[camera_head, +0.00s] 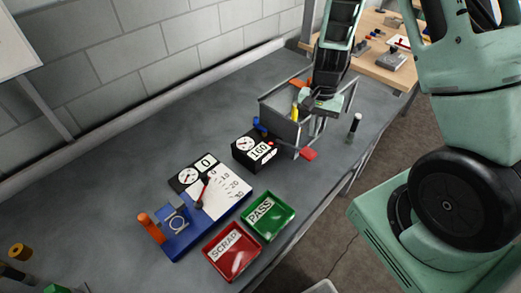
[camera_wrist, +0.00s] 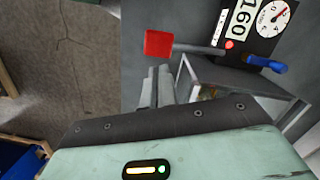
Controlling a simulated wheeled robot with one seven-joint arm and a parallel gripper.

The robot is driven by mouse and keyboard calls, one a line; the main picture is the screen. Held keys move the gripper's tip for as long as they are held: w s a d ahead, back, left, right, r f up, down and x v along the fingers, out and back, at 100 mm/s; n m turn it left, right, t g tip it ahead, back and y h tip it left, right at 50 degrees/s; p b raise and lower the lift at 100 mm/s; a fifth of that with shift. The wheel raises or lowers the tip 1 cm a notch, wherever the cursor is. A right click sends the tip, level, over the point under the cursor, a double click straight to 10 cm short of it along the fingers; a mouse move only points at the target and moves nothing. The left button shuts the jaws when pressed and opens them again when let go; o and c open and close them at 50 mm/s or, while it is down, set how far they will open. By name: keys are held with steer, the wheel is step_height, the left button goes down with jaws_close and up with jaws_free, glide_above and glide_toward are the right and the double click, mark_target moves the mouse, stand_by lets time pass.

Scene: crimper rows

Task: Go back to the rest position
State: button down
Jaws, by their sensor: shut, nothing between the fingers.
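My gripper (camera_head: 318,126) hangs at the right part of the grey bench, just beside the front right of a grey open bin (camera_head: 281,128). In the wrist view my gripper (camera_wrist: 157,84) shows its two grey fingers together, with nothing held. A red block on a grey bar (camera_wrist: 158,43) lies ahead of the fingertips in the wrist view; it shows as a red piece (camera_head: 308,154) in the head view. The black gauge box (camera_head: 252,151) reading 160 stands left of the bin, and shows in the wrist view (camera_wrist: 262,25).
A blue fixture (camera_head: 178,228) with an orange handle, a white scale board (camera_head: 225,188), a red SCRAP tray (camera_head: 232,252) and a green PASS tray (camera_head: 268,217) occupy the bench's front. A dark cylinder (camera_head: 354,127) stands near the right edge.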

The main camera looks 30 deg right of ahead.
stand_by(0.6)
steer(key=s+a+r+n+b, duration=0.15)
steer(key=a+n+b, duration=0.25)
steer(key=a, duration=0.7)
steer(key=s+a+r+n+b, duration=0.2)
steer(key=s+a+n+b, duration=0.2)
steer(key=s+a+n, duration=0.2)
steer(key=s+a+r+n+t+b, duration=0.1)
steer(key=s+a+r+n+b, duration=0.1)
steer(key=s+a+n+b, duration=0.2)
steer(key=s+a+n, duration=0.3)
steer(key=s, duration=0.4)
steer(key=shift+s+a+r, duration=0.2)
steer(key=shift+s+a, duration=0.1)
stand_by(3.3)
